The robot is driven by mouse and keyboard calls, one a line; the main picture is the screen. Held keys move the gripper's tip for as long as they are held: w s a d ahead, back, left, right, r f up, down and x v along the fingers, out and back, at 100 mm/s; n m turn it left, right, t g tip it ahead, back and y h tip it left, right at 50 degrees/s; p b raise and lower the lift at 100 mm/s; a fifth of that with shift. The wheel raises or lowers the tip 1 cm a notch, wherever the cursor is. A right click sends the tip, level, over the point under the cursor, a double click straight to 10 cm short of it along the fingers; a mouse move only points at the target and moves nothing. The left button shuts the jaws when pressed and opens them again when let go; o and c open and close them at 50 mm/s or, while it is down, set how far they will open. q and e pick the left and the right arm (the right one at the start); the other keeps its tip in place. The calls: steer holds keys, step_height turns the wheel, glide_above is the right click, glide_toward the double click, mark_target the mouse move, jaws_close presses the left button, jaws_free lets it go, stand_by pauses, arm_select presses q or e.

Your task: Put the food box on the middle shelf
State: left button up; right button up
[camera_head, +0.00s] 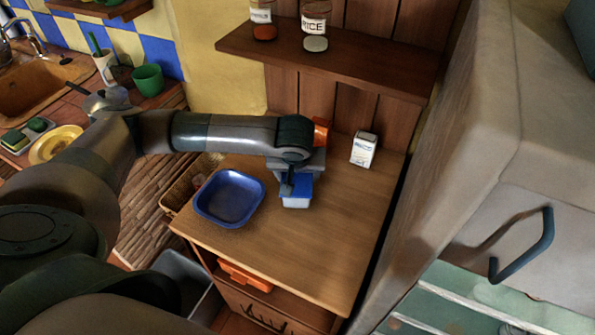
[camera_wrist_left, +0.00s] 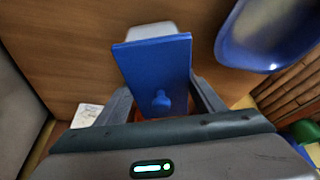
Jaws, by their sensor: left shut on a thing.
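The food box, a white container with a blue lid (camera_head: 295,202), is in my left gripper (camera_head: 297,182) over the wooden counter top (camera_head: 300,250). In the left wrist view the blue lid (camera_wrist_left: 155,65) lies between the two fingers, with a white end beyond it. The left gripper is shut on it. I cannot tell whether the box touches the wood. Above the counter is a dark wall shelf (camera_head: 350,60) with two jars. Below it is a lower shelf (camera_head: 290,302). My right gripper is not in view.
A blue bowl (camera_head: 230,198) stands left of the box, and a small white carton (camera_head: 363,149) at the back right. An orange object (camera_head: 246,274) lies on the lower shelf. A pale fridge-like cabinet (camera_head: 450,150) bounds the right side. The counter's front right is clear.

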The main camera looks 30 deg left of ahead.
arm_select(q)
steer(key=shift+f, duration=0.15)
steer(key=o, duration=1.1)
